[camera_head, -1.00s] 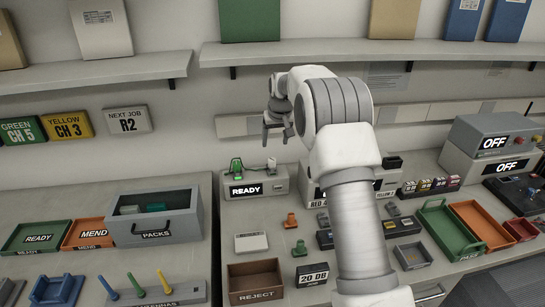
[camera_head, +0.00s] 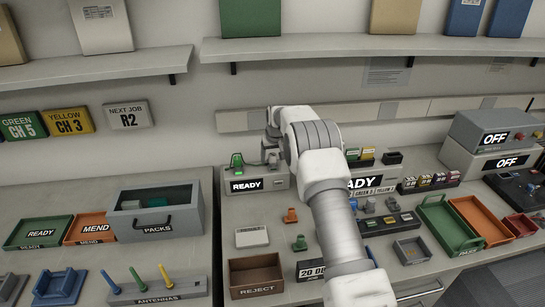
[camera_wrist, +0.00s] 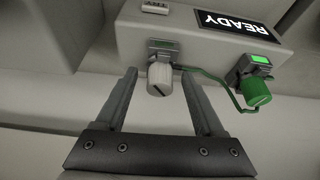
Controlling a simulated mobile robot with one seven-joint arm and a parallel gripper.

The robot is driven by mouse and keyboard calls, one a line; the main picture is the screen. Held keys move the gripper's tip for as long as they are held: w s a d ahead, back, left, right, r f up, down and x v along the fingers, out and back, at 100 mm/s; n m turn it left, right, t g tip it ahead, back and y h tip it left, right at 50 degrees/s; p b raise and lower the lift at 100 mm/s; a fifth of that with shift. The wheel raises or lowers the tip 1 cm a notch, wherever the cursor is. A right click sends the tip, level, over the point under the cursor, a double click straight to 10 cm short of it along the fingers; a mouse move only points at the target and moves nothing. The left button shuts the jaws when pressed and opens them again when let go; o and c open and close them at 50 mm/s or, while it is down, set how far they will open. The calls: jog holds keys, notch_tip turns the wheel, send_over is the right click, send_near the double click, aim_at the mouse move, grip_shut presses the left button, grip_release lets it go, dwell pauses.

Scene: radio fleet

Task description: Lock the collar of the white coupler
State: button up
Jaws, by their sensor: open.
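The white coupler (camera_wrist: 160,80) has a ribbed round collar with a dark line across its face. It sits on the front of a grey box with a READY sign (camera_wrist: 237,32), which also shows in the head view (camera_head: 258,185). My gripper (camera_wrist: 159,73) is open, with one finger on each side of the white coupler in the picture and a gap visible on both sides. I cannot tell how deep the coupler lies between the fingers. In the head view my gripper (camera_head: 272,148) is over the box and its fingers are hard to make out; the coupler is mostly hidden there.
A green coupler (camera_wrist: 256,92) sits close by on the same box, with a green cable (camera_wrist: 222,82) running between the two positions. An orange part (camera_head: 290,215) and a green part (camera_head: 299,243) stand on the bench in front. A second READY unit (camera_head: 372,183) is to the right.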

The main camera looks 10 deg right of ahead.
grip_shut()
jog(key=shift+a+m+h, duration=0.1)
jog(key=shift+m+h, duration=0.2)
jog(key=shift+m, duration=0.3)
jog(key=shift+m+h+b, duration=0.4)
jog(key=shift+m+h, duration=0.2)
jog(key=shift+m, duration=1.1)
